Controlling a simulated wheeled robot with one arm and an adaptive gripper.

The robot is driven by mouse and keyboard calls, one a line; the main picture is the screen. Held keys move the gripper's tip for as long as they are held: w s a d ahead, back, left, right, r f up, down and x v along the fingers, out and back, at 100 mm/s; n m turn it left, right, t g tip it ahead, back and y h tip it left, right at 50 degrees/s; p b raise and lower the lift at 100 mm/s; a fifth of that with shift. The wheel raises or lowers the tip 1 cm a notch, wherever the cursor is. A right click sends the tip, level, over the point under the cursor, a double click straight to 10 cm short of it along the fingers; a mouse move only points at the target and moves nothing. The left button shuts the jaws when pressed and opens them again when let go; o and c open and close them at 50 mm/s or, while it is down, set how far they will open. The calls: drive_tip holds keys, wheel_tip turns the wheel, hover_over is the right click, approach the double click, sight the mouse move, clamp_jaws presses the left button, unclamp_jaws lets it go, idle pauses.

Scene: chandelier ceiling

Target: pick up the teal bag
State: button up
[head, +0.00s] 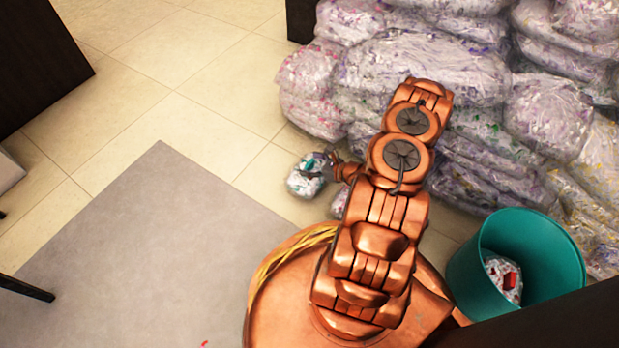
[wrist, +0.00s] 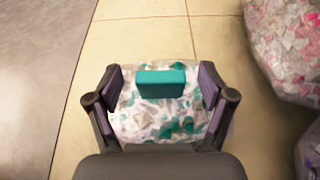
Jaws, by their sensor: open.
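The teal bag is a clear plastic bag of white and teal scraps with a teal block on top. It lies on the tiled floor in the head view (head: 304,182), near the foot of the bag pile. In the wrist view the bag (wrist: 150,118) sits between the two fingers of my gripper (wrist: 160,95). The gripper is open, with one finger on each side of the bag. The palm hides the bag's near edge. I cannot tell whether the fingers touch it.
A large pile of scrap-filled bags (head: 430,70) stands at the back right. A teal bin (head: 470,270) with scraps inside is at lower right. A grey mat (head: 150,240) covers the floor at left. Tiled floor (head: 190,125) is clear behind the bag. Dark furniture (head: 35,60) stands at upper left.

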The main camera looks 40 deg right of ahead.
drive_tip(key=shift+w+a+f, duration=0.1)
drive_tip(key=shift+w, duration=0.25)
clamp_jaws()
idle(0.6)
